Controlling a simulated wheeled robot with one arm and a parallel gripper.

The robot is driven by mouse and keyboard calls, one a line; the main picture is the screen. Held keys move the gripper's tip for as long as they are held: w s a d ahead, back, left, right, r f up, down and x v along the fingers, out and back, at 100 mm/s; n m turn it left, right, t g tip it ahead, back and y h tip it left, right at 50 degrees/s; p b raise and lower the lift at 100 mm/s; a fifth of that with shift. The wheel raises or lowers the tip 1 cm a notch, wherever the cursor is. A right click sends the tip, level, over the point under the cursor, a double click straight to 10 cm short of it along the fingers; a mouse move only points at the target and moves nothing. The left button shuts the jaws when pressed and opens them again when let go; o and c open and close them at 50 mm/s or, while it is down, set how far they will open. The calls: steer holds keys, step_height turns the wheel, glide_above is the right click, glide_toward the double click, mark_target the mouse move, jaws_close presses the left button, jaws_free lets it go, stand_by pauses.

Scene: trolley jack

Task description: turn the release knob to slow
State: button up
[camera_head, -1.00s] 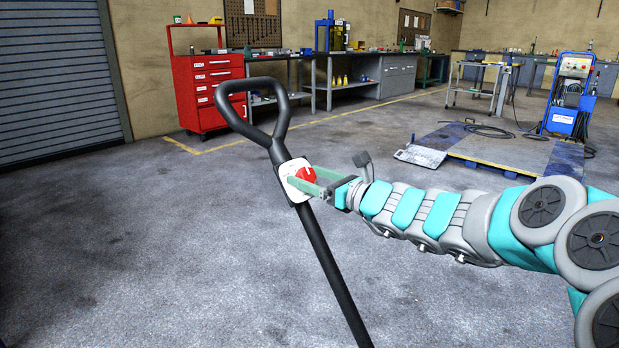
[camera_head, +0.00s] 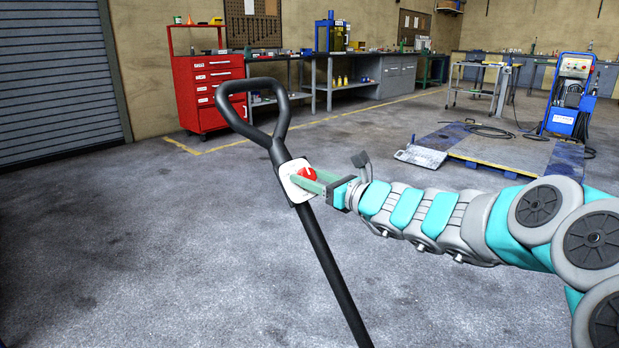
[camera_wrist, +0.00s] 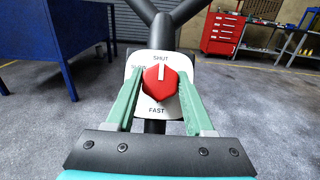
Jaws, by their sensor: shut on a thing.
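The red release knob (camera_wrist: 161,90) sits on a white plate (camera_wrist: 150,56) in the wrist view. Its white pointer mark is at the top, toward the word SHUT. FAST is printed at the bottom, and a word at the left, partly hidden by a finger, looks like SLOW. My gripper (camera_wrist: 162,84) is shut on the knob, with one green finger on each side. In the head view the knob (camera_head: 307,174) shows partly behind the fingers of my gripper (camera_head: 304,184). The plate is fixed on the black jack handle (camera_head: 322,262), which leans and ends in a loop.
A red tool cabinet (camera_head: 212,92) and workbenches stand along the back wall. A low platform (camera_head: 500,152) and a blue machine (camera_head: 569,95) are at the right. The floor around the handle is clear.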

jaws_close()
steer(key=shift+n+g+p, duration=0.3)
steer(key=shift+n+p, duration=0.05)
steer(key=shift+n, duration=0.05)
steer(key=shift+n+y, duration=0.3)
steer(key=shift+n, duration=0.1)
steer(key=n+g+p, duration=0.1)
steer(key=n, duration=0.1)
steer(key=n+g+y+p, duration=0.1)
steer(key=n+g+p, duration=0.1)
steer(key=n, duration=0.1)
steer(key=shift+w+r+y, duration=0.1)
steer(key=shift+y, duration=0.2)
steer(key=n+g+p, duration=0.1)
steer(key=n+g, duration=0.1)
steer(key=n, duration=0.1)
steer(key=n+g+p, duration=0.1)
steer(key=n+g, duration=0.1)
steer(key=n, duration=0.2)
steer(key=shift+n+g, duration=0.3)
